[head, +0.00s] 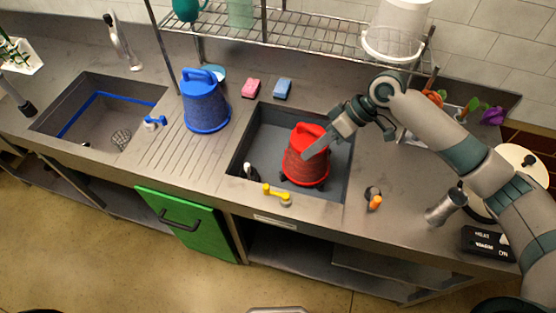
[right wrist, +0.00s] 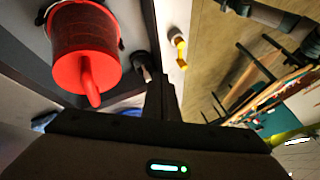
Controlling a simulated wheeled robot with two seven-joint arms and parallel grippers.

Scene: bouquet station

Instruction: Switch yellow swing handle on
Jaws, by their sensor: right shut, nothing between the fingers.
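The yellow swing handle (head: 277,194) sits on the front rim of the counter, before the middle sink. It points to the right along the edge, with a rounded knob at its left end. A yellow handle also shows in the right wrist view (right wrist: 180,49), beyond the finger. My right gripper (head: 312,153) is shut and empty, above the red watering can and behind the handle, apart from it. Its dark finger shows in the right wrist view (right wrist: 160,103). My left gripper is not in view.
A small black-and-white fixture (head: 251,171) is left of the yellow handle. An orange handle (head: 375,203) is to the right, a blue handle (head: 155,121) at the left sink. A wire shelf (head: 300,30) hangs behind.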

